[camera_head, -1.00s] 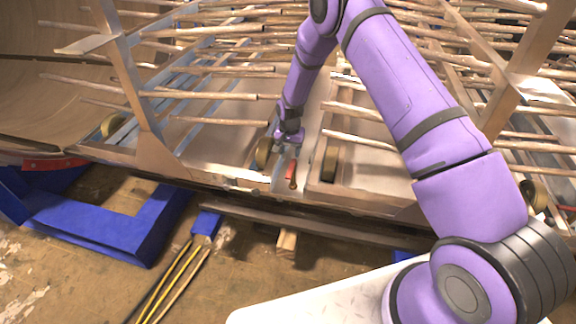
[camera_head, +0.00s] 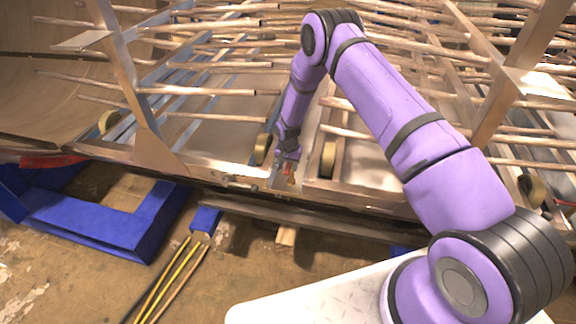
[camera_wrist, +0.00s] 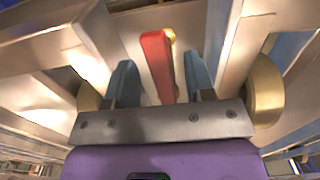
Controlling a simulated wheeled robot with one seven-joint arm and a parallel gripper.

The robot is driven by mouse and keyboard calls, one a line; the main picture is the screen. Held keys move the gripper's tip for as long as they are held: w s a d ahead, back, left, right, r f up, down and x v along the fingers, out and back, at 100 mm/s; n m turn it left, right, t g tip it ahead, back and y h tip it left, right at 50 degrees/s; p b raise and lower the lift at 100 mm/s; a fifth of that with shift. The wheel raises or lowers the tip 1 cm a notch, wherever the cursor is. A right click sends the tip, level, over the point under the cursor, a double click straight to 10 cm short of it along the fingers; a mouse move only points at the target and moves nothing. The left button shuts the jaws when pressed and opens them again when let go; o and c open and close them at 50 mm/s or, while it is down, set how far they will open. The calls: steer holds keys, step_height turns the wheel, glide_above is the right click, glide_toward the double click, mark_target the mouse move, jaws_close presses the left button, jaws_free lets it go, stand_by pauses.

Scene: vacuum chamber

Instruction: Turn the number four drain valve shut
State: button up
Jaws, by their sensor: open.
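The valve has a red lever handle, which shows in the wrist view (camera_wrist: 158,66) and as a small red spot in the head view (camera_head: 290,170). A brass-coloured piece (camera_wrist: 171,36) shows at the handle's far end. My gripper (camera_wrist: 160,82) is open, with one finger on each side of the red handle and a visible gap on both sides. In the head view my gripper (camera_head: 285,166) is low in the frame channel, and it partly hides the valve. No number on the valve can be read.
Brass-coloured round rollers (camera_wrist: 265,90) stand on both sides of my gripper. Many copper-coloured pipes (camera_head: 345,130) cross the space around my arm. A blue stand (camera_head: 110,230) lies on the floor at left, with a blue-ended bundle of rods (camera_head: 175,280) beside it.

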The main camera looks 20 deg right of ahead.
jaws_close()
steer(key=shift+a, duration=0.1)
steer(key=shift+w+a+m, duration=0.5)
steer(key=shift+w+m, duration=0.3)
steer(key=shift+m, duration=0.95)
steer(key=shift+w+a+m, duration=0.55)
steer(key=shift+w+m, duration=0.2)
steer(key=shift+m, duration=0.95)
steer(key=shift+w+a+m, duration=0.5)
steer(key=shift+w+m, duration=0.3)
steer(key=shift+m, duration=0.95)
steer(key=shift+r, duration=0.1)
jaws_free()
